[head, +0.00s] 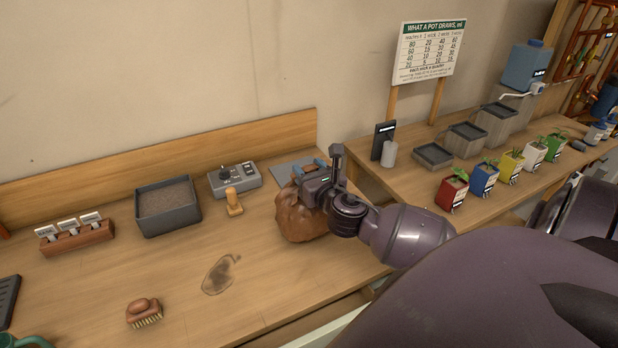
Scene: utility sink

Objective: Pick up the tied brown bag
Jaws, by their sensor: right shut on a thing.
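The tied brown bag (297,221) is a rounded, wrinkled brown bundle at the right end of the wooden bench in the head view. My right gripper (312,176) is at the top of the bag and shut on it. The gripper hides the bag's tied neck and its upper right side. I cannot tell whether the bag's underside touches the bench. My left gripper is not in view.
A grey control box (235,179), a wooden stamp-like piece (234,203) and a dark soil tray (168,207) stand left of the bag. A brush (144,313) lies in front. Coloured potted plants (484,178) line the right bench. The bench middle is mostly clear.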

